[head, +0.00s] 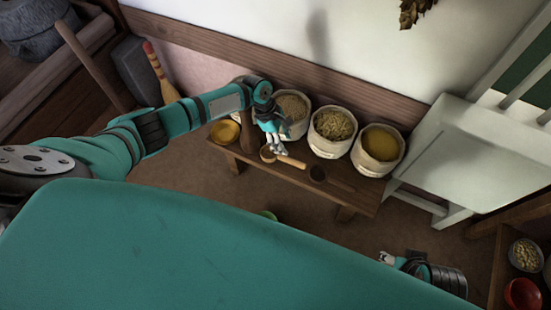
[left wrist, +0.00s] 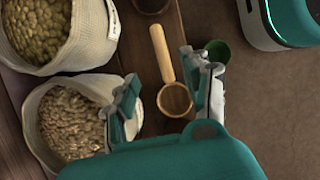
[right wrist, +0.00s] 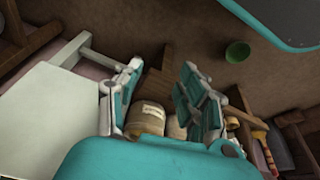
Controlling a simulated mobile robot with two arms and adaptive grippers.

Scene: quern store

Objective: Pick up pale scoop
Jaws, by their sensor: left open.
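The pale scoop (head: 291,162) lies on the low wooden bench, in front of the grain sacks. In the left wrist view the pale scoop (left wrist: 163,54) shows its light handle pointing up and its round bowl nearer the gripper. My left gripper (head: 277,148) is over the scoop's bowl end, with its fingers partly covering it in the head view. In the left wrist view the left gripper (left wrist: 170,91) is open, with the scoop seen between its fingers and nothing held. My right gripper (head: 386,258) is at the lower right, away from the bench; its fingers (right wrist: 162,88) are apart and empty.
A dark scoop (head: 318,174) lies right of the pale one. Several sacks (head: 331,132) line the bench (head: 232,160) against the wall. A white chair (head: 455,150) stands right. A green bowl (right wrist: 237,53) is on the floor.

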